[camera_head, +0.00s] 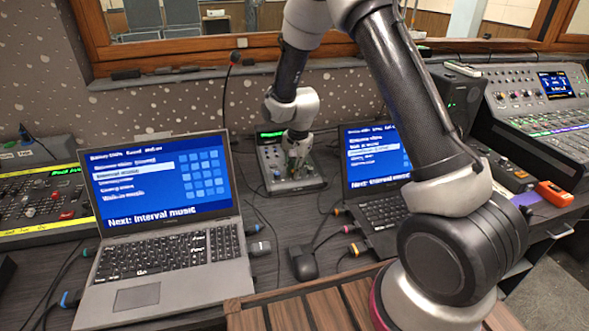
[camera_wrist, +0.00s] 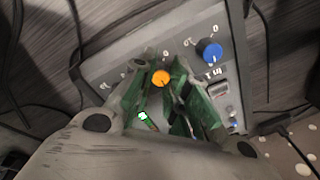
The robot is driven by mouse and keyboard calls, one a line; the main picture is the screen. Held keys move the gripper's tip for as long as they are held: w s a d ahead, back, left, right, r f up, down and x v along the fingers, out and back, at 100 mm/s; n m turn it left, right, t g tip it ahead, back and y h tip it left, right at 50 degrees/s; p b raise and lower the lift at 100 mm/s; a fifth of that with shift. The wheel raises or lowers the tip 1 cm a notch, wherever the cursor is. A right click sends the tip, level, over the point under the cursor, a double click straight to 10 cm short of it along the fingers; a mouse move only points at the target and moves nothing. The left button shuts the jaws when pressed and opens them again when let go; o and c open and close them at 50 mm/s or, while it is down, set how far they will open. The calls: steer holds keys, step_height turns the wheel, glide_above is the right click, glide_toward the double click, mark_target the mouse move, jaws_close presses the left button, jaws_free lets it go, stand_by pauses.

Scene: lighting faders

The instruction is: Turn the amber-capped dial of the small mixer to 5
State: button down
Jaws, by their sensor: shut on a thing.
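The small mixer (camera_head: 270,168) is a grey box between the two laptops in the head view, and its panel (camera_wrist: 118,62) fills the middle of the wrist view. Its amber-capped dial (camera_wrist: 161,78) shows as a round orange cap. My gripper (camera_wrist: 160,77) has its green fingers on both sides of this cap and is shut on the dial. In the head view my gripper (camera_head: 298,160) reaches down onto the mixer from above, and the dial is hidden there. The pointer of the dial cannot be made out, and the printed marks around it are partly covered and too small to read surely.
A blue dial (camera_wrist: 208,52) sits beside the amber one on the panel. A left laptop (camera_head: 160,205) and a right laptop (camera_head: 375,155) flank the mixer. A gooseneck microphone (camera_head: 234,62) rises behind the left laptop.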

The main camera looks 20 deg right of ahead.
steer(key=shift+w, duration=0.1)
stand_by(0.4)
steer(key=c, duration=1.3)
jaws_free()
steer(key=shift+c, duration=0.2)
step_height(320, 180, up, 12)
steer(key=s, duration=0.2)
steer(key=shift+d, duration=0.3)
